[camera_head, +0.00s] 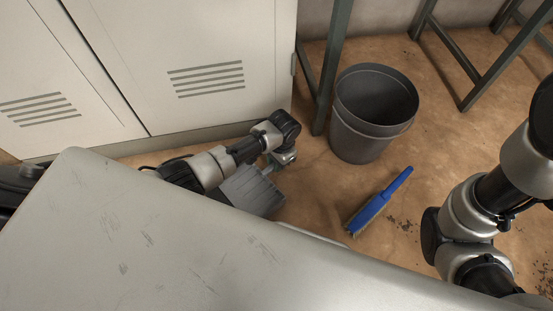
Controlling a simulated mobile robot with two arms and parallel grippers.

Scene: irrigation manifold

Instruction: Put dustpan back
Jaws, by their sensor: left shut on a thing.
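A grey dustpan (250,192) is in the head view, just beyond the edge of my light grey body top, which hides part of it. My left gripper (279,160) is shut on the dustpan at its upper right end, close to the floor beside the cabinet. Whether the dustpan touches the floor cannot be told. My right arm comes in at the right edge of the view; its gripper is not in view.
A dark grey bucket (370,112) stands on the brown floor. A blue hand brush (379,203) lies in front of it, with dark dirt specks nearby. White cabinets (190,60) stand at the left. Green metal frame legs (334,65) rise behind the bucket.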

